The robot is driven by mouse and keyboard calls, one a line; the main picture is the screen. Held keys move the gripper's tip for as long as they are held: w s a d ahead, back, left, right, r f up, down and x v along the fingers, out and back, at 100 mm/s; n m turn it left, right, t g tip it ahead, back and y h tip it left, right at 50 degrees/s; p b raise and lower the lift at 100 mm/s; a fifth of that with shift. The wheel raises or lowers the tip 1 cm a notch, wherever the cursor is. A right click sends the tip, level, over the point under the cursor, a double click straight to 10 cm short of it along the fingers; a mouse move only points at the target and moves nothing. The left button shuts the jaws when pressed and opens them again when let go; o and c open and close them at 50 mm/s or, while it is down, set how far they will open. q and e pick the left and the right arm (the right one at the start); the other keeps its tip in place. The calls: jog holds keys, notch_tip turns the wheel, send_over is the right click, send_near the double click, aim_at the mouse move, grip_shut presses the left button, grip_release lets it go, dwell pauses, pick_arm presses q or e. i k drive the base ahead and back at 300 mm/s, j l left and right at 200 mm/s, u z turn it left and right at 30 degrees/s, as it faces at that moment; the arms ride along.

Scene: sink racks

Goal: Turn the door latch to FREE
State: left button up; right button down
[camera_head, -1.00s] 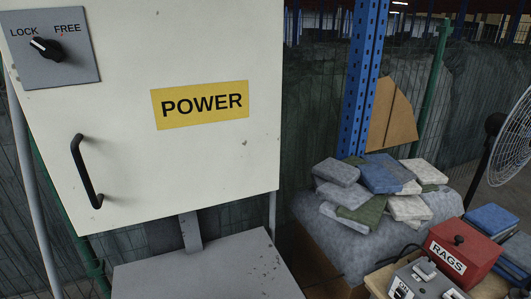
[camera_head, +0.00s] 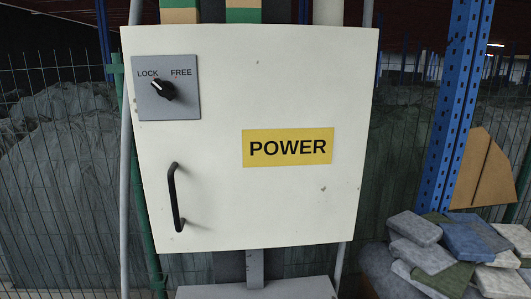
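The door latch (camera_head: 163,90) is a black rotary knob on a grey plate (camera_head: 185,108) at the upper left of a white cabinet door. The plate is marked LOCK on the left and FREE on the right. The knob's white pointer is tilted up and left, toward LOCK. The white cabinet door (camera_head: 290,90) is shut and bears a yellow POWER label (camera_head: 288,147). A black vertical handle (camera_head: 175,197) is on the door's lower left. Neither of my grippers is in view.
A grey box top (camera_head: 260,290) lies below the cabinet. A pile of folded cloths (camera_head: 450,250) is at the lower right. A blue perforated post (camera_head: 455,110) and a brown board (camera_head: 485,170) stand behind it. Wire fencing runs behind the cabinet. The space in front of the door looks clear.

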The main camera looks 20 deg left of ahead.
aim_at(165, 88)
jog(key=i+j+u, duration=0.15)
jog(key=u, duration=1.1)
